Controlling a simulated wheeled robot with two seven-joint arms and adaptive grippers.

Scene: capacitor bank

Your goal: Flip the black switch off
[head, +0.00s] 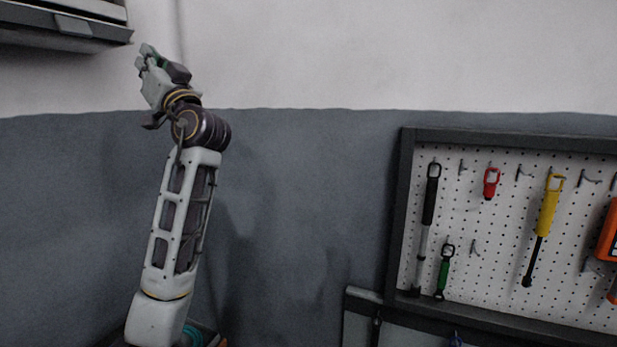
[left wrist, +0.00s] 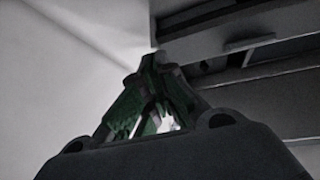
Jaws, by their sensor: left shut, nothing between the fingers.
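My left gripper (head: 148,54) is raised at the upper left in the head view, just right of and below the corner of a dark cabinet or panel (head: 62,28). In the left wrist view its fingers (left wrist: 158,62) are shut with nothing between them. They point up toward the dark ledges of that panel (left wrist: 240,45); I cannot tell whether they touch it. No black switch can be made out in either view. My right gripper is not in view.
A framed pegboard (head: 470,225) with hanging tools, among them a yellow-handled one (head: 549,205) and a red one (head: 491,183), is at the right. The grey and white wall (head: 300,180) between my left arm and the pegboard is bare.

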